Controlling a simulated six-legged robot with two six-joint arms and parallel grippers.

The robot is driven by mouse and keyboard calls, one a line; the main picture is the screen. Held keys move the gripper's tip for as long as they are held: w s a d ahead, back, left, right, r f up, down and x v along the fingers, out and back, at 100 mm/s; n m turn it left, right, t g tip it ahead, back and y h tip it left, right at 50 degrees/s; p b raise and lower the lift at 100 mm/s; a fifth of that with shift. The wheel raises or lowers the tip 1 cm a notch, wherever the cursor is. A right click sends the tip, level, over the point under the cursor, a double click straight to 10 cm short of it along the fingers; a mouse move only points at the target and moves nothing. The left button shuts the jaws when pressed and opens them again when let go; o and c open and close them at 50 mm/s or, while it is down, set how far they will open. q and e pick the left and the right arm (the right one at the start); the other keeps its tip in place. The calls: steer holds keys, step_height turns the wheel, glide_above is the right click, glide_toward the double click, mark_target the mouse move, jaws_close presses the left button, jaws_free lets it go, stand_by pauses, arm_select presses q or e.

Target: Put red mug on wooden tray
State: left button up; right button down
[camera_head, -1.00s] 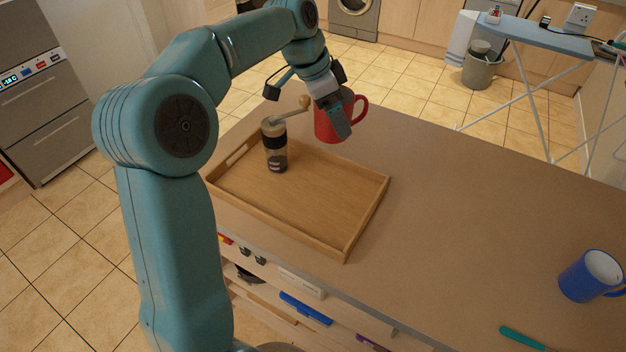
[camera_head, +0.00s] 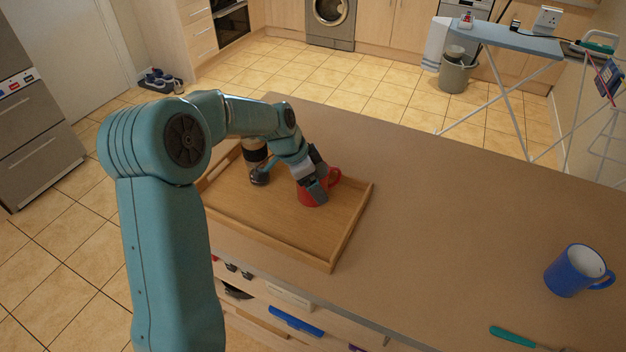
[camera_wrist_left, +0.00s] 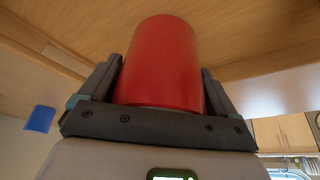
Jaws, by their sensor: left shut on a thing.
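The red mug (camera_head: 306,200) is at the right part of the wooden tray (camera_head: 352,226), inside its rim in the head view. It looks upright, with its handle toward the upper right. My left gripper (camera_head: 316,187) is shut on the mug, partly covering it. In the left wrist view, the mug (camera_wrist_left: 162,62) sits between the two fingers, with a wooden surface behind it. I cannot tell whether the mug's base touches the tray. My right gripper is not in view.
A glass and black grinder (camera_head: 255,152) stands on the tray left of the mug, partly hidden by my arm. A blue mug (camera_head: 573,271) and a teal-handled utensil (camera_head: 513,337) are on the counter (camera_head: 450,210) at the right. The counter between is clear.

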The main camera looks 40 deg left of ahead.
arm_select(q)
steer(key=shift+f+b, duration=0.15)
steer(key=shift+b, duration=0.15)
steer(key=o, duration=1)
steer(key=shift+r+p, duration=0.35)
steer(key=shift+p, duration=0.05)
steer(key=v, duration=1.1)
steer(key=shift+b, duration=0.35)
steer(key=shift+s+r, duration=0.2)
steer(key=shift+r, duration=0.2)
